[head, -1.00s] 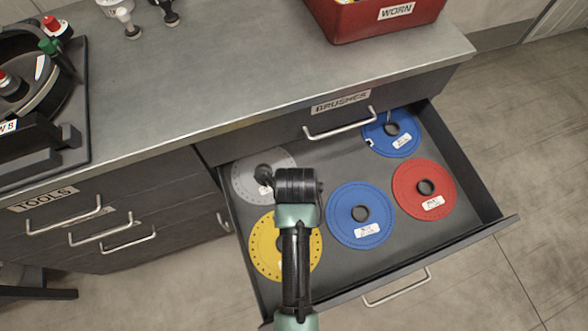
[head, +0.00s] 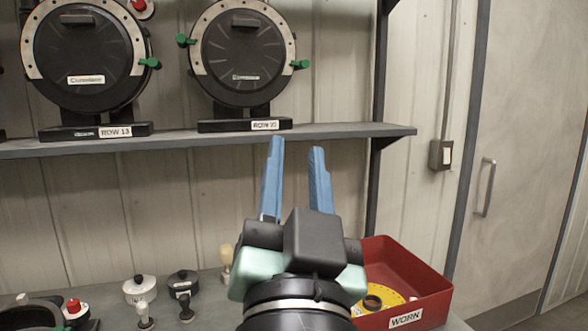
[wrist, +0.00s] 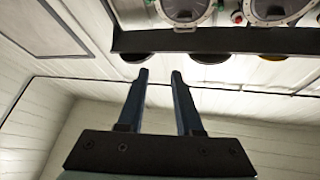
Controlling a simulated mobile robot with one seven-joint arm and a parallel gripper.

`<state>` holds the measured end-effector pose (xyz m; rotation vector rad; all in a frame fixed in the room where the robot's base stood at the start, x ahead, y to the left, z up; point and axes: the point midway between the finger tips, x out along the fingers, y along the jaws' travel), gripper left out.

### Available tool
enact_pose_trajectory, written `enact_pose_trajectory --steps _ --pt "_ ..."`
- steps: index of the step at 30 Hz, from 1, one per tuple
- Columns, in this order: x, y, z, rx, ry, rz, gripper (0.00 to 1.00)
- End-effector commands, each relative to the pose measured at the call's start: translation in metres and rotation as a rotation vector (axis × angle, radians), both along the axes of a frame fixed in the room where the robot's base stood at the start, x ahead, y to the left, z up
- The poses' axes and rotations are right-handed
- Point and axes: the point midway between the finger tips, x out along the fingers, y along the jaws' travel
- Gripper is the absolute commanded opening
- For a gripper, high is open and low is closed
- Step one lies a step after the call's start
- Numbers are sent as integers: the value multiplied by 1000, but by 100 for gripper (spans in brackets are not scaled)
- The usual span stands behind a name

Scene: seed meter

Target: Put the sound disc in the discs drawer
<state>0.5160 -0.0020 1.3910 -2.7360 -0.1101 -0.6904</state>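My gripper (head: 297,145) points upward in the head view, in front of the wall. Its two blue fingers are apart with nothing between them; the wrist view also shows the gripper (wrist: 158,76) open and empty. A yellow disc (head: 384,297) lies in the red WORN bin (head: 418,281) at the lower right, partly hidden by the bin wall and my arm. The discs drawer is out of both current views. I cannot tell which disc is the sound one.
A shelf (head: 340,131) carries round black meters, including ROW 13 (head: 87,55) and another (head: 243,50) to its right. Small pots (head: 140,289) and knob-handled tools stand on the bench. A wall switch (head: 441,155) and a door (head: 530,130) are at right.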

Motion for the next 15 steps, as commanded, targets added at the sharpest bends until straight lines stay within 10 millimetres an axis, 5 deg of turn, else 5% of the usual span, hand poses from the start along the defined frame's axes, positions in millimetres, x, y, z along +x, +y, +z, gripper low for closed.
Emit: enact_pose_trajectory --steps 1,3,6,15 --pt "-21 1 28 -76 -97 -43 34" --pt "-45 1 54 -159 -197 -104 34" --pt "-67 2 75 -232 -283 -168 34" --pt "-77 2 83 -265 -319 -200 34"
